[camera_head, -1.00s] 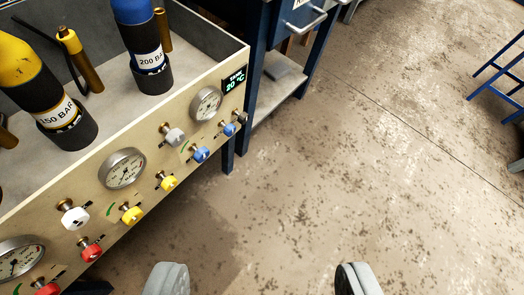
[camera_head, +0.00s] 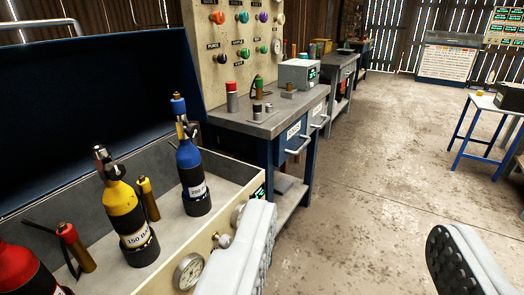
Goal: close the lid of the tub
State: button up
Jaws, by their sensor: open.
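The tub (camera_head: 95,230) is a grey-walled box at the lower left with a cream gauge panel on its front. Its dark blue lid (camera_head: 90,110) stands open, raised along the far side, with a pale bar (camera_head: 40,27) at its top edge. Inside stand a red bottle (camera_head: 25,272), a yellow bottle (camera_head: 125,215) and a blue bottle (camera_head: 192,175), with slimmer brass-coloured cylinders beside them. My gripper (camera_head: 350,255) is open and empty, its two pale fingers with dark ribbed pads low in the picture. The left finger overlaps the tub's front panel in view and hides part of it.
A workbench (camera_head: 262,125) with blue legs, small cans and a grey box (camera_head: 298,73) stands just beyond the tub. A panel of coloured knobs (camera_head: 235,40) rises behind it. A blue-legged table (camera_head: 485,110) stands at the right. The concrete floor (camera_head: 365,165) between is clear.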

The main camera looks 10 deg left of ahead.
aim_at(61, 99)
jog(key=u, duration=1)
